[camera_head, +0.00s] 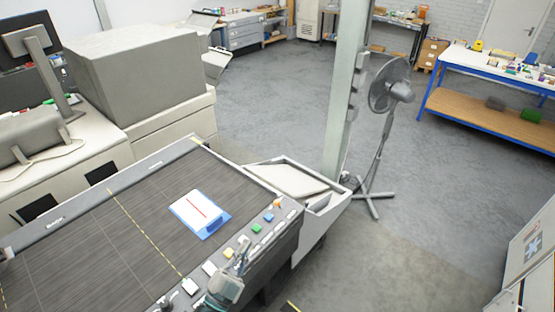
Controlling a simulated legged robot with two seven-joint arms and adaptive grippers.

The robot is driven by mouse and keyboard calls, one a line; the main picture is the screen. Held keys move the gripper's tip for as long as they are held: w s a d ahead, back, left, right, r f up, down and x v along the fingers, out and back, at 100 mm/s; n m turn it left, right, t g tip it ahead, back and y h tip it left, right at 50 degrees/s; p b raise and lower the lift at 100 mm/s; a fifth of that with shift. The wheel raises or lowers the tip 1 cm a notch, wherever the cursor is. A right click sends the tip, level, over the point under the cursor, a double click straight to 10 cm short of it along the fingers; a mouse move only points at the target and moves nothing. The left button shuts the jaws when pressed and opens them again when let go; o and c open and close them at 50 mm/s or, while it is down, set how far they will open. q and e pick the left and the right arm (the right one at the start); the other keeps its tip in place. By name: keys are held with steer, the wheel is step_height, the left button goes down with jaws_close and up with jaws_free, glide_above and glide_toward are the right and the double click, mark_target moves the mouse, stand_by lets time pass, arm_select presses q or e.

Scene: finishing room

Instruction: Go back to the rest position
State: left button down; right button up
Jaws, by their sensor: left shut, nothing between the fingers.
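My left gripper (242,252) shows at the bottom centre, over the near edge of the dark cutting table (95,240). Its fingers are shut with nothing between them. It is close to the row of coloured buttons and partly covers that edge. A white sheet with a red line (190,207) lies on a blue board (214,230) on the table, up and left of the gripper and apart from it. My right gripper is not in view.
A control strip with green (256,228), blue (268,217) and other buttons runs along the table's near edge. A pale tray (288,180) stands at the table's end. Beyond are a post (345,95), a fan (390,85) and a workbench (485,65).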

arm_select(q)
steer(key=s+a+f+n+g+y, duration=0.35)
steer(key=a+f+n+y, duration=0.3)
steer(key=f, duration=0.45)
steer(key=s+a+f+n+g+y, duration=0.2)
steer(key=a+f+n+g+y, duration=0.4)
steer(key=f, duration=0.6)
steer(key=s+f+g+h, duration=0.1)
steer(key=s+f+g, duration=0.75)
steer(key=s, duration=0.65)
step_height(320, 180, down, 32)
steer(key=s+a+b, duration=0.1)
steer(key=s+b, duration=0.2)
steer(key=s+a+f+b, duration=0.1)
steer(key=s+a+f, duration=0.2)
steer(key=s+f, duration=1.3)
steer(key=shift+g+b, duration=0.4)
steer(key=shift+s, duration=0.1)
